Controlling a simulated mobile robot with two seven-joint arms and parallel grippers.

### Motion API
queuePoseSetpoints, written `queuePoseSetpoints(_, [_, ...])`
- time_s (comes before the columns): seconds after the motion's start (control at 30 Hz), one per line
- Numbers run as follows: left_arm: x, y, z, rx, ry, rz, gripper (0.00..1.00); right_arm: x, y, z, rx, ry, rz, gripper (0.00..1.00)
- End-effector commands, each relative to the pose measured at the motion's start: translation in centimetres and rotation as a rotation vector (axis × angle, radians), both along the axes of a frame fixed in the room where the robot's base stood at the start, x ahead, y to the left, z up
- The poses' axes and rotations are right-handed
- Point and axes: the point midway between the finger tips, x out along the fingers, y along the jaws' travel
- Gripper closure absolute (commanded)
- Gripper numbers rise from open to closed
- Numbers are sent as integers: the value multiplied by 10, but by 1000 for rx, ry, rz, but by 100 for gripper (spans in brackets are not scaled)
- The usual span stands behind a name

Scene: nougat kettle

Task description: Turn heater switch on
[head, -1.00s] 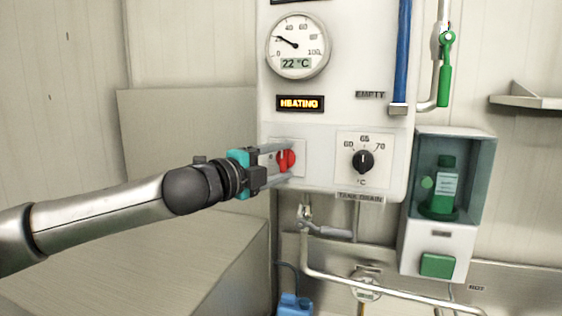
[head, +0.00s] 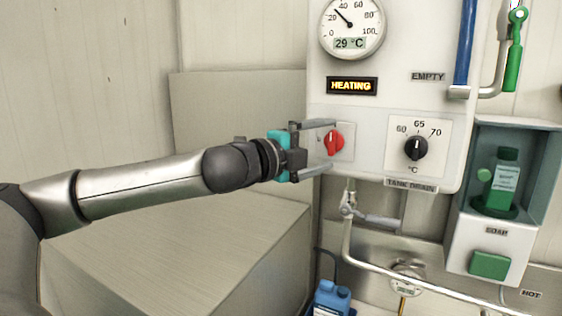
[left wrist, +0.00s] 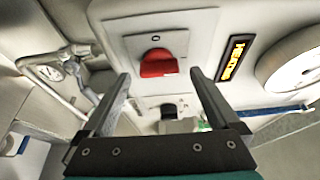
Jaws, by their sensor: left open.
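The red heater switch (head: 334,142) is a rotary knob on a pale plate, low on the left of the white control panel (head: 385,110). It also shows in the left wrist view (left wrist: 161,63), beyond the fingertips. The amber "HEATING" sign (head: 352,86) above it is lit, and it shows in the left wrist view (left wrist: 236,58). My left gripper (head: 326,148) is open just left of the switch, its two fingers apart and empty. In the left wrist view its fingers (left wrist: 160,78) spread either side, with a gap between them and the switch. My right gripper is out of view.
A black temperature dial (head: 415,147) sits right of the switch. A round gauge (head: 352,25) above reads 29 °C. Below the panel are a drain valve (head: 348,203) and pipes. A soap dispenser (head: 490,246) hangs at right. A box-like block (head: 190,258) stands below my left arm.

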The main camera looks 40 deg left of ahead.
Motion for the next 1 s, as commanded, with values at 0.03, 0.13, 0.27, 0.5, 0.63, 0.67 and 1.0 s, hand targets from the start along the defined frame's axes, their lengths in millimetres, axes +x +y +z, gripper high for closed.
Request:
queuePoseSetpoints(0.03, [-7, 1, -4, 6, 1, 1, 5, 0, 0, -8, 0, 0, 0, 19])
queuePoseSetpoints(0.13, [-18, 4, -4, 5, 0, 2, 5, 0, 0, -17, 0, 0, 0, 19])
queuePoseSetpoints(0.27, [-33, 5, -5, 5, 2, 1, 5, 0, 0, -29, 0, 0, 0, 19])
queuePoseSetpoints(0.5, [-59, 9, -4, 6, 1, 3, 5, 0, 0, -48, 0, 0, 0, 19])
queuePoseSetpoints(0.63, [-74, 12, -2, 6, -1, 3, 5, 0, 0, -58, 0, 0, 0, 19])
queuePoseSetpoints(0.67, [-78, 13, -3, 5, 0, 3, 5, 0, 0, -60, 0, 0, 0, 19])
queuePoseSetpoints(1.0, [-117, 19, -1, 3, 1, 3, 5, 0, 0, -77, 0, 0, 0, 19])
